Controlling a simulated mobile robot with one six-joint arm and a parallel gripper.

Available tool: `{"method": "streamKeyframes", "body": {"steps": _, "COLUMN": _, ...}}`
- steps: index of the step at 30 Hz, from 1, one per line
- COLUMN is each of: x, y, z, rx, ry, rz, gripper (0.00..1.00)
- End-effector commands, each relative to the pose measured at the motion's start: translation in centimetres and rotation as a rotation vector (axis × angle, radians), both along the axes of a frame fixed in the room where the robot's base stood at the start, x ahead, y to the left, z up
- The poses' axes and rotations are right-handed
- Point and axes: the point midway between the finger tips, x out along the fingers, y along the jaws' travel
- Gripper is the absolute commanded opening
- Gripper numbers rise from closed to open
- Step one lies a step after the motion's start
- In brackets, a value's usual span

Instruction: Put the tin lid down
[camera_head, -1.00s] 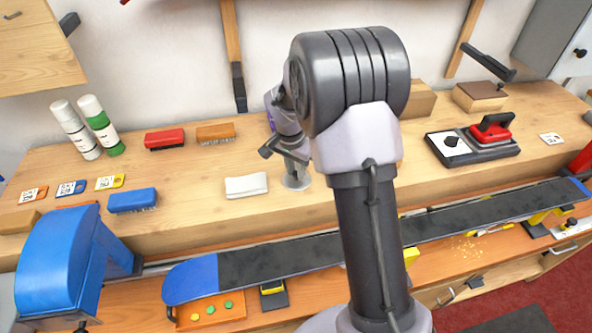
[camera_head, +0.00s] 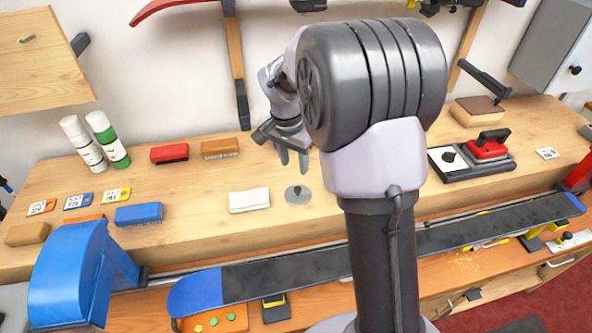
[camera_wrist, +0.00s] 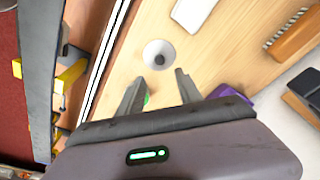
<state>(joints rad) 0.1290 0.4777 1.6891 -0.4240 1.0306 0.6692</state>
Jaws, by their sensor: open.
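The tin lid (camera_head: 298,194) is a round grey disc with a small dark knob on top. It lies flat on the wooden bench shelf, to the right of a white block. In the wrist view the lid (camera_wrist: 160,54) lies beyond my fingertips, clear of both. My gripper (camera_head: 293,160) is open and empty above and behind the lid in the head view. Its two fingers (camera_wrist: 157,85) stand apart in the wrist view, with nothing between them but bench and a bit of green.
A white block (camera_head: 249,200) lies left of the lid. Brushes, including a red one (camera_head: 169,153), and two bottles (camera_head: 107,140) stand farther left. A black ski or board (camera_head: 300,262) runs along the front. A purple thing (camera_wrist: 230,94) is close to my gripper.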

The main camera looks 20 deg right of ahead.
Motion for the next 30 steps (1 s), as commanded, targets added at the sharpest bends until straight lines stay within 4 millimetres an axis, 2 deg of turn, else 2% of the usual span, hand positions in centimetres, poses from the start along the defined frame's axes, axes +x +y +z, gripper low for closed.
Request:
{"method": "streamKeyframes", "body": {"steps": 2, "x": -0.2, "y": 0.2, "z": 1.0, "rx": 0.001, "ry": -0.001, "rz": 0.002, "gripper": 0.42}}
{"method": "streamKeyframes", "body": {"steps": 5, "x": -1.8, "y": 1.5, "z": 4.0, "rx": 0.014, "ry": -0.036, "rz": 0.049, "gripper": 0.42}}
{"method": "streamKeyframes", "body": {"steps": 8, "x": -6.8, "y": 4.5, "z": 9.2, "rx": 0.05, "ry": -0.118, "rz": 0.17, "gripper": 0.42}}
{"method": "streamKeyframes", "body": {"steps": 9, "x": -9.5, "y": 5.9, "z": 11.1, "rx": 0.063, "ry": -0.159, "rz": 0.232, "gripper": 0.42}}
{"method": "streamKeyframes", "body": {"steps": 11, "x": -13.6, "y": 7.9, "z": 13.0, "rx": 0.082, "ry": -0.219, "rz": 0.322, "gripper": 0.42}}
{"method": "streamKeyframes", "body": {"steps": 12, "x": -16.2, "y": 9.0, "z": 13.7, "rx": 0.089, "ry": -0.259, "rz": 0.38, "gripper": 0.42}}
{"method": "streamKeyframes", "body": {"steps": 15, "x": -21.5, "y": 11.2, "z": 14.2, "rx": 0.102, "ry": -0.347, "rz": 0.501, "gripper": 0.42}}
{"method": "streamKeyframes", "body": {"steps": 18, "x": -24.7, "y": 12.5, "z": 13.6, "rx": 0.105, "ry": -0.406, "rz": 0.582, "gripper": 0.42}}
{"method": "streamKeyframes", "body": {"steps": 22, "x": -26.2, "y": 13.0, "z": 13.1, "rx": 0.106, "ry": -0.434, "rz": 0.622, "gripper": 0.42}}
{"method": "streamKeyframes", "body": {"steps": 30, "x": -26.2, "y": 13.1, "z": 12.6, "rx": 0.106, "ry": -0.435, "rz": 0.623, "gripper": 0.42}}
